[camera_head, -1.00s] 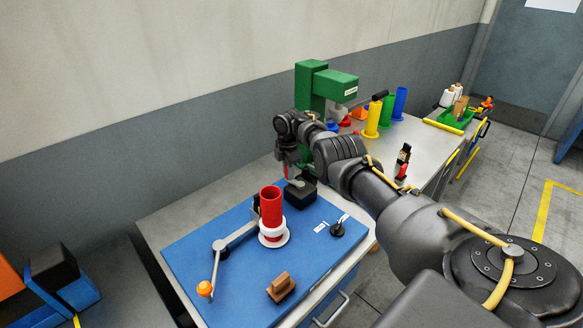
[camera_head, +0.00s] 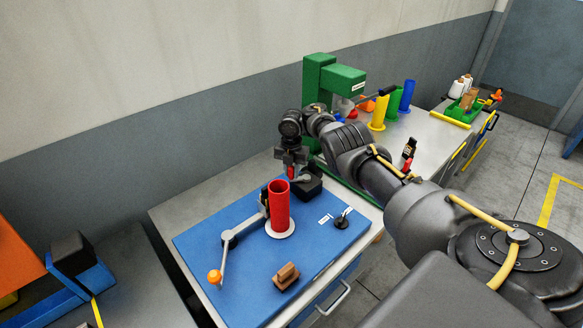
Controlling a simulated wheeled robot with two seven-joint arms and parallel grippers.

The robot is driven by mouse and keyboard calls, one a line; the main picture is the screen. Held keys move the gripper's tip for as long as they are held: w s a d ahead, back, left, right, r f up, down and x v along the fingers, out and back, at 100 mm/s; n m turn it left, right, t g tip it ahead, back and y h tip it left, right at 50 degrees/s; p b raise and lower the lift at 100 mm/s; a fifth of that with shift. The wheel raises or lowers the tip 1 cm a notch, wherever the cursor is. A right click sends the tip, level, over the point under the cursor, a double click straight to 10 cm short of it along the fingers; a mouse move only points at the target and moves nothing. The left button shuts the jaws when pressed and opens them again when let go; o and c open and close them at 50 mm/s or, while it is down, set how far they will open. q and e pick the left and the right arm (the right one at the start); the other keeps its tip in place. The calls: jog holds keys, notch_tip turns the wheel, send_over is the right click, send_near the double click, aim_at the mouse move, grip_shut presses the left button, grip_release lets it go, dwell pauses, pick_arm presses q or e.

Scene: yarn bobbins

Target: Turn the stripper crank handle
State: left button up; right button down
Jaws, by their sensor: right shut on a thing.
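The crank handle is a grey arm (camera_head: 226,254) ending in an orange knob (camera_head: 215,277), at the left of the blue board (camera_head: 205,255). Its knob end points toward the front. No gripper touches it. A red tube (camera_head: 279,206) stands upright on a white round base at the board's middle, beside the crank's pivot. My right gripper (camera_head: 291,176) is just behind and above the tube's top, far from the knob. It is shut on a small red thing (camera_head: 291,171), mostly hidden by the fingers. I cannot tell whether it touches the tube. My left gripper is not in view.
A black block (camera_head: 309,186) sits behind the tube. A wooden block (camera_head: 286,276) and a small black knob (camera_head: 341,222) are on the board. A green machine (camera_head: 319,80) and coloured tubes stand farther back. The board's front left is clear.

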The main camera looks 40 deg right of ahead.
jog(key=shift+s+a+n, duration=0.1)
jog(key=shift+s+n, duration=0.1)
jog(key=shift+n, duration=0.1)
dwell(0.4)
jog(key=c, duration=1.2)
grip_release()
notch_tip(320, 180, up, 11)
jog(key=shift+f+b, duration=0.15)
jog(key=shift+b, duration=0.45)
